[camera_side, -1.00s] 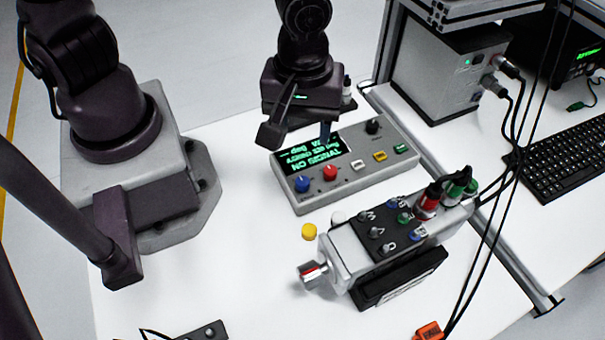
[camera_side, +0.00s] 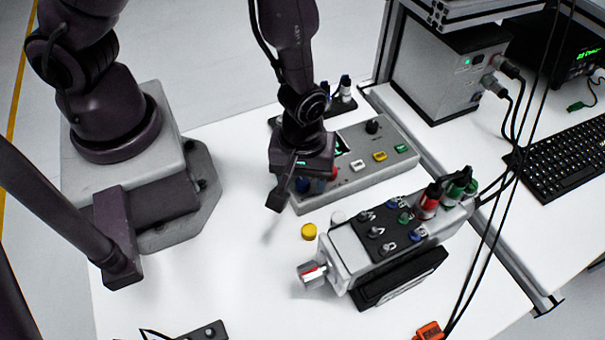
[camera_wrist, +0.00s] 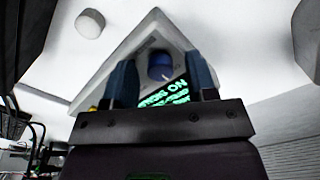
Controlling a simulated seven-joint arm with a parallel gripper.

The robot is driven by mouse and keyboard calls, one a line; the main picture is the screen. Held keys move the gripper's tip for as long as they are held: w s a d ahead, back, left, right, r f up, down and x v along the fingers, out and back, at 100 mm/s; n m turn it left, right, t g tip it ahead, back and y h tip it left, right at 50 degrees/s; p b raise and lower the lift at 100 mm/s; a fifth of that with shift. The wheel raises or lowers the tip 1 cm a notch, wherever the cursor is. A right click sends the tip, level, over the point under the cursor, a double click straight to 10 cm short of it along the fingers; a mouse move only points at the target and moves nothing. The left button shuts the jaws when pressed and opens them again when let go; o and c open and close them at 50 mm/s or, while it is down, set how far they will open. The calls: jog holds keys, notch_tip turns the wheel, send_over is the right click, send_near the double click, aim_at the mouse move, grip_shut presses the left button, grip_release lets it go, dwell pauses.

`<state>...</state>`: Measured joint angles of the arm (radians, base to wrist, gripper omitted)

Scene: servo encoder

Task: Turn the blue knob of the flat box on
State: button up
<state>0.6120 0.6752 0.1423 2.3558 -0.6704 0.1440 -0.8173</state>
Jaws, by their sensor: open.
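The flat grey box (camera_side: 348,190) lies on the white table, with a dark screen showing green text, which also shows in the wrist view (camera_wrist: 165,96). My gripper (camera_wrist: 159,68) is open over its near left corner. In the wrist view the blue knob (camera_wrist: 161,65) sits between the two fingers, with a gap on each side. I cannot tell how far above the knob the fingertips are. In the side view my gripper hides most of the screen and the knob's area.
A yellow cap (camera_side: 309,232) and a white cap (camera_side: 338,216) lie in front of the box. The servo motor unit (camera_side: 345,255) with its cables stands to the front right. A keyboard (camera_side: 565,160) and a grey case (camera_side: 445,75) are at right.

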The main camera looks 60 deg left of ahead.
jog(key=c, duration=0.9)
jog(key=shift+c, duration=0.2)
jog(key=m, duration=0.5)
jog(key=shift+m, duration=0.3)
jog(key=m, duration=0.5)
jog(key=shift+m, duration=0.7)
jog(key=o, duration=0.9)
